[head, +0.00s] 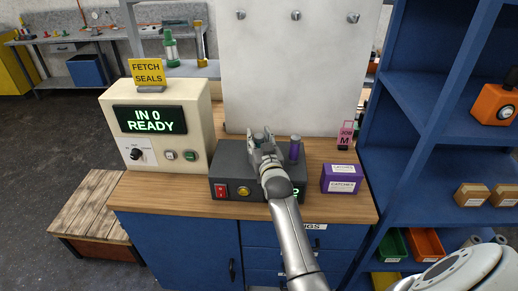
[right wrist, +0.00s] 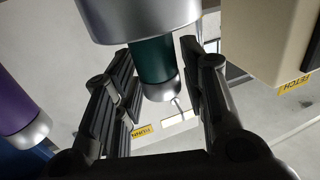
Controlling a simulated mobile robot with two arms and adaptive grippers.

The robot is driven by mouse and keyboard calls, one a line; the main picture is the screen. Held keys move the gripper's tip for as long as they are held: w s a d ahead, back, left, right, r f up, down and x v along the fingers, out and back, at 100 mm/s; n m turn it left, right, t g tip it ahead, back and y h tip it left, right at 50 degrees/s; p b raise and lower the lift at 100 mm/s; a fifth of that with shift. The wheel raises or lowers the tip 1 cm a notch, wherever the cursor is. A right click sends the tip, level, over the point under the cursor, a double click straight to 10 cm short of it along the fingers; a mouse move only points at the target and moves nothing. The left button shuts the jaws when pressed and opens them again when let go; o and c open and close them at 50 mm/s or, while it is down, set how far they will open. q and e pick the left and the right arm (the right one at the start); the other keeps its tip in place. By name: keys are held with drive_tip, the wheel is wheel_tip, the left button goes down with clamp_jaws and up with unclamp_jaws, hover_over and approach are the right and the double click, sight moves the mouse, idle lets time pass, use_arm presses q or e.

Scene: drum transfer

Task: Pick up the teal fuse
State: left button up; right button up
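The teal fuse (right wrist: 153,62), a teal cylinder with silver caps, shows large in the right wrist view. In the head view its top (head: 258,137) is mostly hidden by my right gripper (head: 263,155), over the dark grey fuse box (head: 228,162). In the right wrist view the two fingers of my right gripper (right wrist: 160,88) stand apart on either side of the fuse, with a narrow gap at its right side. I cannot tell if the left finger touches it. My left gripper is not in view.
A purple fuse (head: 295,149) stands right of my gripper and shows in the right wrist view (right wrist: 15,105). A cream console (head: 190,110) reading "IN 0 READY" is left. A purple box (head: 341,178) and blue shelves (head: 415,100) are right. A white panel (head: 290,70) rises behind.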

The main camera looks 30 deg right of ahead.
clamp_jaws()
drive_tip(key=shift+r, duration=0.1)
